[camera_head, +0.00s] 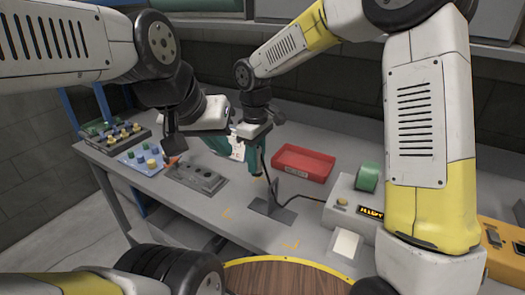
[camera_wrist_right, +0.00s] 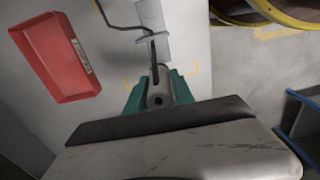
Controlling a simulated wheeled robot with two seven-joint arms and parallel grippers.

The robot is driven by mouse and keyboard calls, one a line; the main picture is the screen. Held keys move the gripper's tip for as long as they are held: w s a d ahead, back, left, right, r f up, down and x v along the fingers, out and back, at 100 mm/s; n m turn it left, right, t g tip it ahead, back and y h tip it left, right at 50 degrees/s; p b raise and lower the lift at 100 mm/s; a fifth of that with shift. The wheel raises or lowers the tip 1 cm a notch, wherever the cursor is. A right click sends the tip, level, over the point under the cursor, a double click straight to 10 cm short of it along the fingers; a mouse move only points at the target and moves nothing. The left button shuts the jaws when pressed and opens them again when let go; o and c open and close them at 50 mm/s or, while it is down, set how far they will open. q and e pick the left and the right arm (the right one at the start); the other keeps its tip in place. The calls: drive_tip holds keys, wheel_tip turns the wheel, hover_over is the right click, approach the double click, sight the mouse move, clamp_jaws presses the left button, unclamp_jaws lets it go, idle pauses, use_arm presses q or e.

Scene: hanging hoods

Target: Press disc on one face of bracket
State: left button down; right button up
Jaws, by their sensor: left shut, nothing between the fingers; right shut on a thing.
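My right gripper (camera_head: 250,158) is above the bench, with its teal fingers also in the right wrist view (camera_wrist_right: 158,95). It is shut on a grey rounded part (camera_wrist_right: 158,88) with a dark hole; I cannot tell whether this is the disc. A grey metal bracket (camera_head: 272,210) lies on the bench below and in front of this gripper. It also shows in the right wrist view (camera_wrist_right: 152,16), beyond the fingertips. My left gripper (camera_head: 172,145) is shut and empty above the left of the bench, near a grey block with holes. No disc can be clearly identified.
A red tray (camera_head: 303,163) lies behind the bracket. A light machine (camera_head: 350,205) with a green roll (camera_head: 368,177) stands at the right. A round wooden top (camera_head: 285,280) is in front.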

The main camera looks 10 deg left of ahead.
sight(256, 175)
drive_tip(key=shift+f, duration=6.05)
drive_tip(key=shift+f, duration=0.2)
drive_tip(key=shift+r, duration=0.1)
wheel_tip(256, 175, up, 7)
drive_tip(key=shift+f, duration=0.1)
